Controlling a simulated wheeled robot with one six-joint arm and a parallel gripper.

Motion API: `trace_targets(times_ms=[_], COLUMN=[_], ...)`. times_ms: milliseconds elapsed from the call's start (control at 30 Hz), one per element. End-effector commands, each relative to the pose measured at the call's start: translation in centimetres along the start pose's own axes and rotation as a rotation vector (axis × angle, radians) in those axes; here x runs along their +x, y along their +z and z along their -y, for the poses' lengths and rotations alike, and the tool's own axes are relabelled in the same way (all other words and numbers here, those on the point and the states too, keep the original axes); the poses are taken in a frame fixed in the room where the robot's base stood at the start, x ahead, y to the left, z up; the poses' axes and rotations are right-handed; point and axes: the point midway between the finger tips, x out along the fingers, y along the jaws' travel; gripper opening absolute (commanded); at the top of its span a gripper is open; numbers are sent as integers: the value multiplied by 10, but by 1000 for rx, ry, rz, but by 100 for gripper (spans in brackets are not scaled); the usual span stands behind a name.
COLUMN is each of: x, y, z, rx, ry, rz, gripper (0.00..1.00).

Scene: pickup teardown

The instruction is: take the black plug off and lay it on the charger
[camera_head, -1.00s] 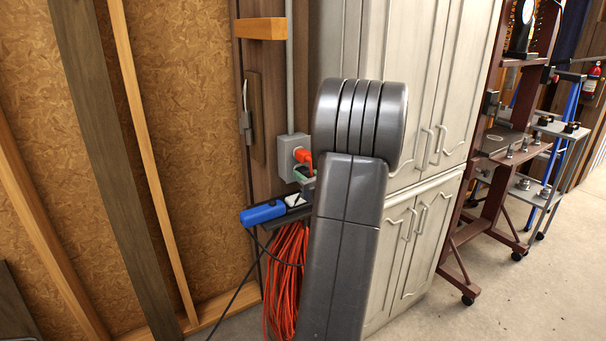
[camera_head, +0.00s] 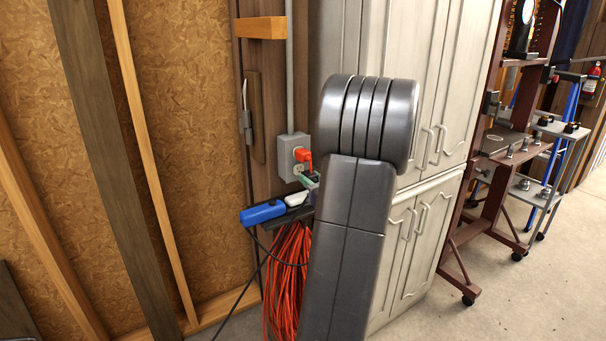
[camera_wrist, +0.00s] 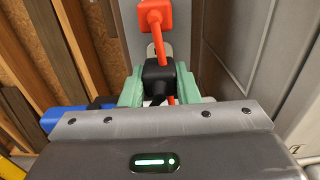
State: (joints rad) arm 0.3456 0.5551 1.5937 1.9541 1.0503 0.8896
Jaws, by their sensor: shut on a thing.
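The black plug (camera_wrist: 158,76) is between the green fingers of my gripper (camera_wrist: 157,88), which is shut on it. The plug appears apart from the grey outlet box (camera_head: 291,153), whose lower socket face shows. A blue device (camera_head: 263,212) and a white item (camera_head: 296,199) lie on a small dark shelf below. I cannot tell which is the charger. My arm hides the shelf's right end.
An orange plug (camera_head: 303,156) sits in the upper socket, and its cord runs down close behind the black plug. A coil of orange cord (camera_head: 287,275) hangs under the shelf. A pale cabinet (camera_head: 413,180) stands close on the right.

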Motion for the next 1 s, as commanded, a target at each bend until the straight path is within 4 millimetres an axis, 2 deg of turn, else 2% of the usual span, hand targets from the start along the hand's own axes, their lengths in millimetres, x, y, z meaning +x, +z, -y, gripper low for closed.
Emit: trace_targets(times_ms=[600,1000], x=[-25,-28], y=[0,0], z=[0,0], rx=[0,0], ry=[-1,0], rz=[1,0], gripper=[0,0])
